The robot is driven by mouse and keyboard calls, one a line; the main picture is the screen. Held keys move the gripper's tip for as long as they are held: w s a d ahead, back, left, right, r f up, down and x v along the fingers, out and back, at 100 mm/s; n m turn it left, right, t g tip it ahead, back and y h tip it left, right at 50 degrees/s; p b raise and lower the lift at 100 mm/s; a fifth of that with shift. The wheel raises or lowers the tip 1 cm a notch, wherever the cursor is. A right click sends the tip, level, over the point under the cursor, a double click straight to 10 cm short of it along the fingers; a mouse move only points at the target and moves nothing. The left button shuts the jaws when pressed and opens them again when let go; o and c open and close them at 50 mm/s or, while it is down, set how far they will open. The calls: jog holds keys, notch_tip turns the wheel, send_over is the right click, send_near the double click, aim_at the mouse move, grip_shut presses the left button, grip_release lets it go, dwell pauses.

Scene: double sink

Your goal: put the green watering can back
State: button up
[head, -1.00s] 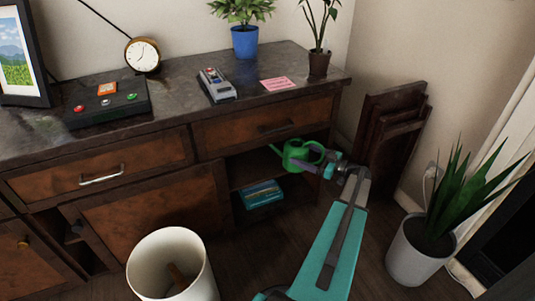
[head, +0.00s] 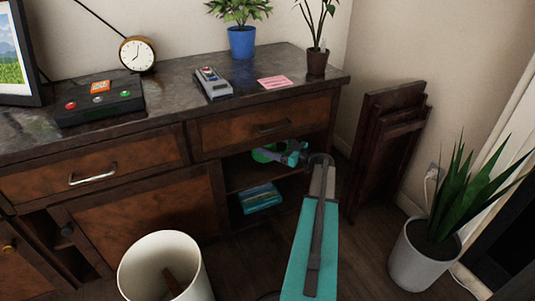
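The green watering can (head: 262,156) is in the open upper compartment of the wooden cabinet, below the right drawer. Only parts of it show, as my gripper (head: 282,154) covers its right side. My gripper reaches into the compartment from the right and is at the can, seemingly shut on its handle side. The fingertips are small and partly hidden. I cannot tell whether the can touches the shelf board (head: 240,180).
A teal box (head: 261,199) lies in the compartment below. The drawer (head: 262,124) above is shut. A white bin (head: 150,245) stands in front at left. Folded wooden panels (head: 385,145) lean on the wall at right, near a potted plant (head: 425,262).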

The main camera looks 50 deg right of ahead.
jog(key=shift+w+r, duration=0.1)
jog(key=shift+w, duration=0.15)
jog(key=shift+w+a, duration=0.1)
jog(key=shift+w, duration=0.15)
jog(key=shift+w+f+b, duration=0.2)
jog(key=shift+f+b, duration=0.3)
jog(key=shift+f, duration=0.05)
jog(key=shift+w+f+b, duration=0.2)
jog(key=shift+f+b, duration=0.25)
jog(key=shift+f, duration=0.1)
jog(key=shift+f+b, duration=0.4)
jog(key=shift+f, duration=0.25)
jog(key=o, duration=1.4)
jog(key=shift+a+f, duration=0.1)
jog(key=shift+f, duration=0.1)
